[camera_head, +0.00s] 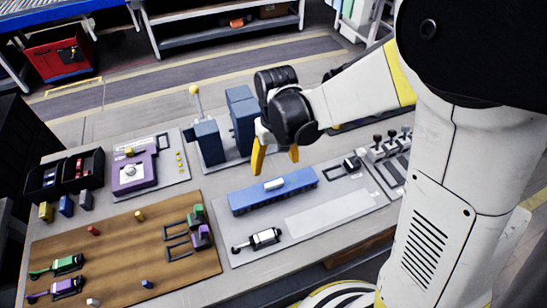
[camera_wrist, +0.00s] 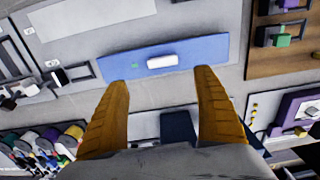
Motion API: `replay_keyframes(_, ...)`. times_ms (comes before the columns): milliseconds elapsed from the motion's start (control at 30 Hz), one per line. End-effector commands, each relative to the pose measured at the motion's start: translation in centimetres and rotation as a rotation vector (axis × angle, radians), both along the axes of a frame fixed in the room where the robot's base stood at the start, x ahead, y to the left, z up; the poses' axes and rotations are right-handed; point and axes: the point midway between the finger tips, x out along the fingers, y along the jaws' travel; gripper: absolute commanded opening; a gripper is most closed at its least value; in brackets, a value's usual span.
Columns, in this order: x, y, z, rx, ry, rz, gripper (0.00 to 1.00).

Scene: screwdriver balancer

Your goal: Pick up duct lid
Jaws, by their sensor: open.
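The duct lid (camera_head: 246,203) appears to be the long blue bar with a small white handle (camera_head: 274,184) on top. It lies on a light grey panel near the middle of the workbench. In the wrist view the blue lid (camera_wrist: 205,50) and its white handle (camera_wrist: 162,62) lie ahead of the fingertips. My gripper (camera_head: 276,161) is open and empty, with yellow fingers pointing down. It hovers above and just behind the lid, apart from it. In the wrist view the gripper (camera_wrist: 162,78) has its fingers spread wider than the handle.
Blue upright blocks (camera_head: 242,118) stand behind the lid, close to my gripper. A white strip (camera_head: 328,212) and a black-and-white tool (camera_head: 258,240) lie in front. A brown wooden board (camera_head: 120,255) with small parts is at left, a purple device (camera_head: 133,171) behind it.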

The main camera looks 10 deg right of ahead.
Motion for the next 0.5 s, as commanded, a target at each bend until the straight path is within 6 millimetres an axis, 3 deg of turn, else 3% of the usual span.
replay_keyframes(133,0.0,0.0,-3.0,0.000,-0.001,0.000,0.79)
replay_keyframes(500,-0.1,0.2,-6.3,0.000,-0.002,0.000,0.79)
